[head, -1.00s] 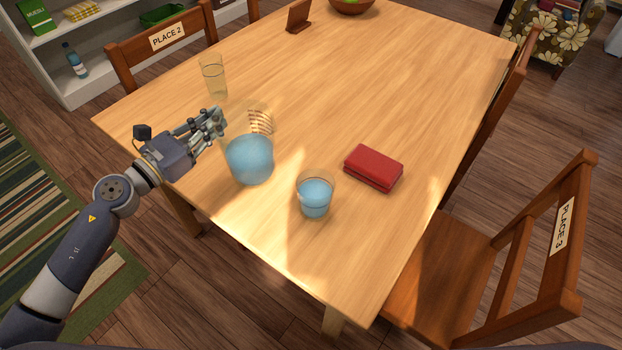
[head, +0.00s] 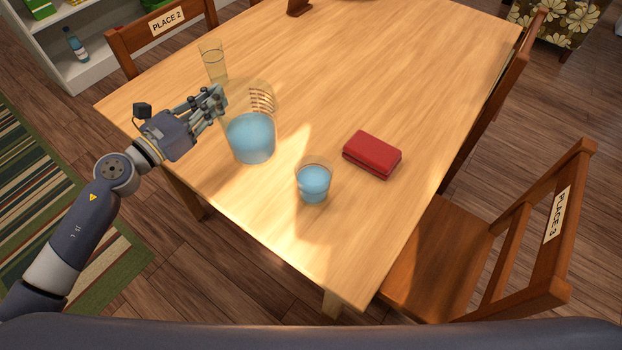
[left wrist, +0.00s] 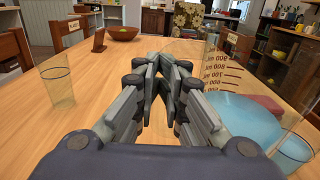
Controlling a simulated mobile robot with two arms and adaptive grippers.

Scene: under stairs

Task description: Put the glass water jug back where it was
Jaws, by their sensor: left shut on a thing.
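The glass water jug (head: 250,137), clear with measuring marks and blue water, is upright at the near left part of the table. It also shows at the right of the left wrist view (left wrist: 240,125). My left gripper (head: 217,102) is at the jug's left side, its fingers closed together, shut on the jug. The part of the jug between the fingers is hard to make out. I cannot tell whether the jug's base touches the table. My right gripper is not in view.
A short glass of blue water (head: 313,183) stands right of the jug on the wooden table (head: 400,60). A tall clear glass (head: 212,62) stands behind my gripper. A red case (head: 372,154) lies further right. Chairs stand around the table. The table's middle is clear.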

